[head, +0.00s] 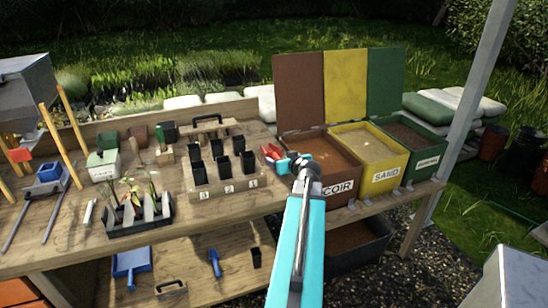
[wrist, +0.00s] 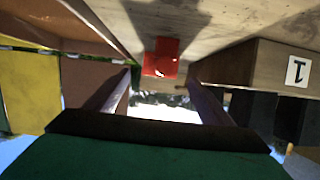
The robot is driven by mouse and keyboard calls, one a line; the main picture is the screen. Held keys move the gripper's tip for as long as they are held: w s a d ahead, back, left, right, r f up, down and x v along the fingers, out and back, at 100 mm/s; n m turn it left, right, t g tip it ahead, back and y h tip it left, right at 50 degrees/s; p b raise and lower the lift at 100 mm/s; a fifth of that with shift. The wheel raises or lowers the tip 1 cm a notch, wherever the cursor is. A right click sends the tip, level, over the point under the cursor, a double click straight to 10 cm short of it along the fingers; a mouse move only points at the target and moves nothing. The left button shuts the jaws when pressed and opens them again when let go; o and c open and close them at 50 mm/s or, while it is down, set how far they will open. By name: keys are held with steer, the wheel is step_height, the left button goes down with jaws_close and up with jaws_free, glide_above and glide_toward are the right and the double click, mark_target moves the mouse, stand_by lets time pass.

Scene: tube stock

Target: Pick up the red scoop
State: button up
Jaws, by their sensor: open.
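The red scoop (head: 268,151) lies on the wooden bench between the pot rack and the brown COIR bin. In the wrist view the red scoop (wrist: 161,58) sits ahead of my gripper, between the lines of its two fingers. My gripper (wrist: 160,88) is open, with nothing held between its fingers. In the head view my gripper (head: 283,160) is close beside the scoop, on its right, and my arm hides part of that area. I cannot tell whether the fingers touch the scoop.
The numbered pot rack (head: 226,190) with several black pots stands left of the scoop; its wooden side (wrist: 222,68) is near one finger. The COIR bin (head: 338,188) is close on the other side, beside the yellow SAND bin (head: 382,181). A seedling tray (head: 140,226) stands farther left.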

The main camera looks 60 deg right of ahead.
mark_target(275, 155)
steer(key=shift+w+d+f, duration=0.15)
steer(key=shift+w+d, duration=0.05)
steer(key=shift+w, duration=0.1)
steer(key=shift+w, duration=0.1)
steer(key=shift+r+p+x, duration=0.25)
steer(key=shift+p+x, duration=1.5)
steer(key=shift+x, duration=0.9)
steer(key=shift+c, duration=0.3)
steer(key=c, duration=1.1)
steer(key=shift+c, duration=0.2)
